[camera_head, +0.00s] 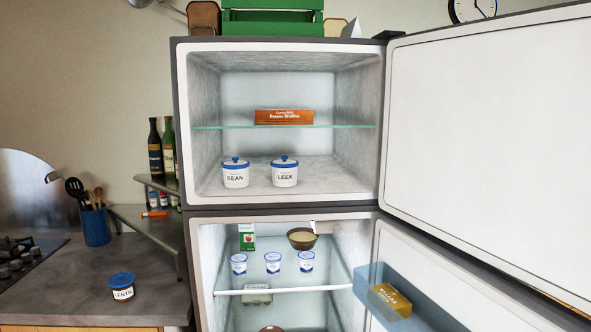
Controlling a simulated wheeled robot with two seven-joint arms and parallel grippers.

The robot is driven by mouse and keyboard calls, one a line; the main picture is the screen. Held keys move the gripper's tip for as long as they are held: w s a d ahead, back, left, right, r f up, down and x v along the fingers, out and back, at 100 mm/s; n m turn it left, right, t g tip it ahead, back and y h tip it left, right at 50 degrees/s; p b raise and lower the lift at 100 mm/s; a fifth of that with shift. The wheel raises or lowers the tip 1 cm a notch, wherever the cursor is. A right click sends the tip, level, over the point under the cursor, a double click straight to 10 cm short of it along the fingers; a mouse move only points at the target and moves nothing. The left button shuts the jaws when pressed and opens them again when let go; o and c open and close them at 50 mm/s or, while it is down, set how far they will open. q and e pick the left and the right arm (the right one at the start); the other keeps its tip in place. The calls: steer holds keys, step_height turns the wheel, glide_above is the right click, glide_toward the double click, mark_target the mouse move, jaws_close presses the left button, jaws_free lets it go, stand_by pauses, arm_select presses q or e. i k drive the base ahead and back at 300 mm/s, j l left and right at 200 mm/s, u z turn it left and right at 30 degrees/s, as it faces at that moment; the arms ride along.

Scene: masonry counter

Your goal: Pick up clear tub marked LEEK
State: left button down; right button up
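The clear tub marked LEEK (284,174) stands upright on the floor of the open upper fridge compartment. It looks whitish, with a blue lid and a dark-lettered label. A similar tub marked BEAN (236,175) stands just left of it, with a small gap between them. Neither of my grippers shows in the head view.
An orange-brown box (284,117) lies on the glass shelf (220,127) above the tubs. The upper door (490,130) stands open to the right. A tub marked LENTIL (122,288) sits on the counter (60,300) at left. The compartment floor before the tubs is clear.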

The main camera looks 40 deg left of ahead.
mark_target(283, 179)
steer(key=j, duration=0.5)
steer(key=k+j, duration=0.15)
steer(key=j, duration=0.3)
steer(key=j+z, duration=0.1)
steer(key=j, duration=0.4)
steer(key=k+j, duration=0.15)
steer(key=j, duration=0.3)
steer(key=j+z, duration=0.1)
steer(key=j, duration=0.35)
steer(key=k+j, duration=0.15)
steer(key=j, duration=0.35)
steer(key=k+j, duration=0.1)
steer(key=j, duration=0.35)
steer(key=k+j+z, duration=0.1)
steer(key=j, duration=0.35)
